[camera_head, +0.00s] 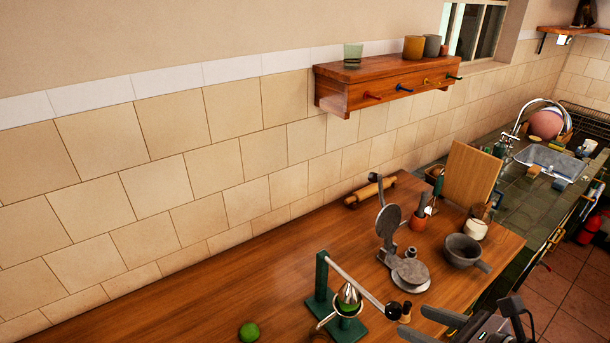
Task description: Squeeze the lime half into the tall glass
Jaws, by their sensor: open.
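A green hand press (322,280) with a pale lever (357,281) ending in a dark knob (393,310) stands at the front of the wooden counter. Its metal cone sits over a green lime half (348,307) in the press; how closely they touch is too small to tell. A round green lime (249,331) lies on the counter to the left. A greenish clear glass (353,54) stands on the wall shelf; I cannot tell whether it is the tall glass. My gripper (416,323) is open, at the bottom right, just right of the lever knob, apparently empty.
Behind are a grey tortilla press (389,225), a mortar (461,251), a white jar (474,230), a utensil pot (418,221) and a rolling pin (371,191). The counter's left stretch is mostly clear.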

